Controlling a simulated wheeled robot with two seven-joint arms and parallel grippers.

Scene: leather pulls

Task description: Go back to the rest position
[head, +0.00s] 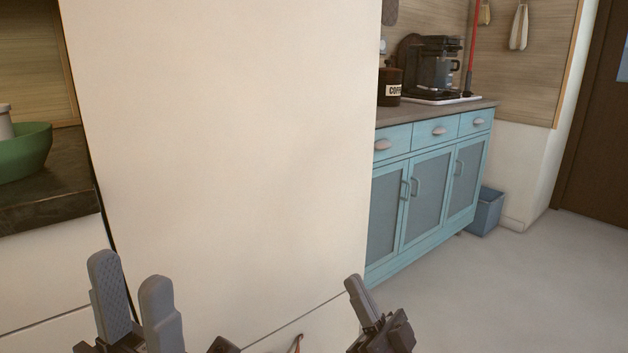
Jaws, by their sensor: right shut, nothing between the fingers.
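My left gripper (132,268) shows at the bottom left of the head view, its two grey fingers pointing up with a gap between them and nothing in it. My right gripper (354,281) is at the bottom centre, shut and empty, in front of the lower right edge of a tall cream cabinet (225,150). A small brown leather pull (297,343) shows at the bottom edge of the view, between the grippers, below a seam in the cabinet front. Its lower part is cut off. Neither gripper appears to hold it.
A dark counter (50,195) with a green bowl (22,152) is at the left. A blue sideboard (428,190) carries a coffee maker (437,65) and a coffee canister (390,88). A blue bin (486,212) stands beside it. Open floor (520,290) lies at the right.

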